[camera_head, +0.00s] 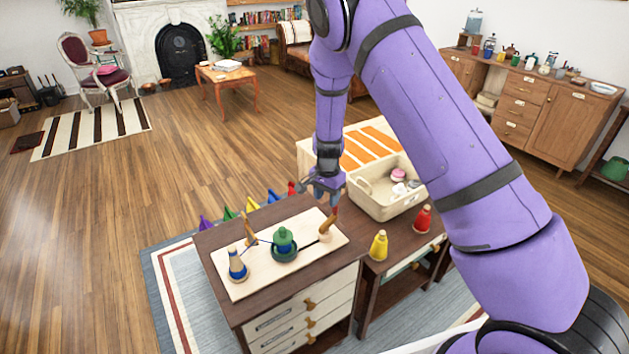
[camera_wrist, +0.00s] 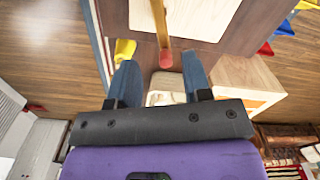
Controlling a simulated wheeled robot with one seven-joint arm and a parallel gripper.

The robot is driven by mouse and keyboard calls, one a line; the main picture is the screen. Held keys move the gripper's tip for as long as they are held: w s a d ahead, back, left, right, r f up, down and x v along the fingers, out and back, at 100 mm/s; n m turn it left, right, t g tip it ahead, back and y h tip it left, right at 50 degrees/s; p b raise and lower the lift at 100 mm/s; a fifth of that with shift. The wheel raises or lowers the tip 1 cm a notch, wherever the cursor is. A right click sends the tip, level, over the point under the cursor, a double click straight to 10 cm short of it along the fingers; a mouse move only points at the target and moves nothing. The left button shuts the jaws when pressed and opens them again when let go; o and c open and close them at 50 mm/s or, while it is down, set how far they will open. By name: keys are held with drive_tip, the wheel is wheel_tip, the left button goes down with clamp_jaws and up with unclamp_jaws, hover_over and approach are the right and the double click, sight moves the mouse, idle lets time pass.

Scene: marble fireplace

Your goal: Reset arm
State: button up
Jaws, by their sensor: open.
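My purple arm reaches from the upper right of the head view, with my gripper (camera_head: 322,194) pointing down above the right end of a pale board (camera_head: 240,284). An upright wooden peg with a red tip (camera_head: 329,224) stands on the board just below my gripper. In the wrist view, my gripper (camera_wrist: 160,72) has its two blue fingers apart. The red-tipped peg (camera_wrist: 161,30) shows ahead, between the lines of the fingers. Nothing is held. The board also carries a green stacked piece (camera_head: 285,242), a blue and wooden piece (camera_head: 237,264) and another leaning wooden peg (camera_head: 250,233).
A cream basket (camera_head: 372,207) with small items stands close right of my gripper. Open wooden floor (camera_head: 170,185) lies to the left.

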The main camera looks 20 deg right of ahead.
drive_tip(key=s+d+r+n+t+y, duration=0.15)
drive_tip(key=s+r, duration=0.25)
drive_tip(key=r, duration=0.6)
drive_tip(key=s+d+r+n, duration=0.15)
drive_tip(key=s+r, duration=0.25)
drive_tip(key=r, duration=0.5)
drive_tip(key=s+r+n+t, duration=0.15)
drive_tip(key=s+r, duration=0.25)
drive_tip(key=r, duration=0.6)
drive_tip(key=s+d+r+n, duration=0.1)
drive_tip(key=s+r+n, duration=0.1)
drive_tip(key=s, duration=0.6)
drive_tip(key=s+d+r+n+t+h, duration=0.1)
drive_tip(key=s+d+r+n, duration=0.1)
drive_tip(key=s+r, duration=0.3)
drive_tip(key=s+d+r+n+t, duration=0.1)
drive_tip(key=s+r, duration=0.3)
drive_tip(key=s, duration=0.8)
drive_tip(key=shift+s+d+n, duration=0.15)
drive_tip(key=shift+s+n, duration=0.25)
drive_tip(key=shift+n, duration=0.05)
drive_tip(key=shift+w+r+h, duration=0.1)
drive_tip(key=shift+h, duration=0.15)
